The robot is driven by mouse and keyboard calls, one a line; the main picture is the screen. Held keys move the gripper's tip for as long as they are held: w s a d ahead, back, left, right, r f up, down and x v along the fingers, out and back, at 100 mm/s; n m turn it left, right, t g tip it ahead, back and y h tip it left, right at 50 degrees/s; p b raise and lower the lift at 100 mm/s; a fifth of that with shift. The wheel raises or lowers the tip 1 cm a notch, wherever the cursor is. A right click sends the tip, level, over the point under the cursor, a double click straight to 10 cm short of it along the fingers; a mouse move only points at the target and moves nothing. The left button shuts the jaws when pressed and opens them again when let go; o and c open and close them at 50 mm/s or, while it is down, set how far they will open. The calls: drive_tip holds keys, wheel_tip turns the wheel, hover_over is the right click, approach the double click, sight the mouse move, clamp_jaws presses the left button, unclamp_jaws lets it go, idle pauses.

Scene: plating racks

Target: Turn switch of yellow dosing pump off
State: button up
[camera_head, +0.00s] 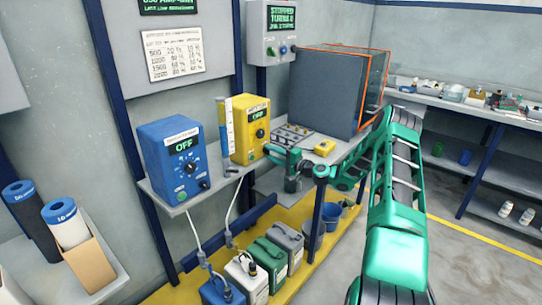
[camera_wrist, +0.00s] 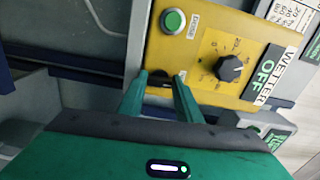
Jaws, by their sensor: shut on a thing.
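The yellow dosing pump (camera_head: 241,140) stands on the wall shelf, and its display reads OFF. In the wrist view its front panel (camera_wrist: 195,55) fills the upper middle, turned on its side, with a green button, a black dial and a green OFF display (camera_wrist: 266,67). My gripper (camera_wrist: 161,80) is at the panel's lower edge in that view, its two green fingers closed around the small dark switch (camera_wrist: 160,77). The fingers partly hide the switch, so its setting is hard to read. In the head view my gripper (camera_head: 270,149) touches the pump's lower front.
A blue pump (camera_head: 160,150), also showing OFF, stands to the left on the shelf (camera_head: 180,207). A measuring cylinder (camera_head: 226,130) stands close beside the yellow pump. A large grey cabinet (camera_head: 325,90) is at the right. Several canisters (camera_head: 262,262) stand below.

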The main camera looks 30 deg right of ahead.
drive_tip(key=n, duration=0.3)
drive_tip(key=shift+f, duration=0.3)
drive_tip(key=shift+s+f+n, duration=0.1)
drive_tip(key=shift+f+n, duration=0.05)
drive_tip(key=shift+n, duration=1.35)
drive_tip(key=shift+f, duration=0.1)
drive_tip(key=o, duration=0.8)
drive_tip(key=shift+c, duration=0.2)
drive_tip(key=shift+r, duration=0.2)
drive_tip(key=v, duration=1)
drive_tip(key=shift+s+d, duration=0.2)
drive_tip(key=shift+s, duration=0.1)
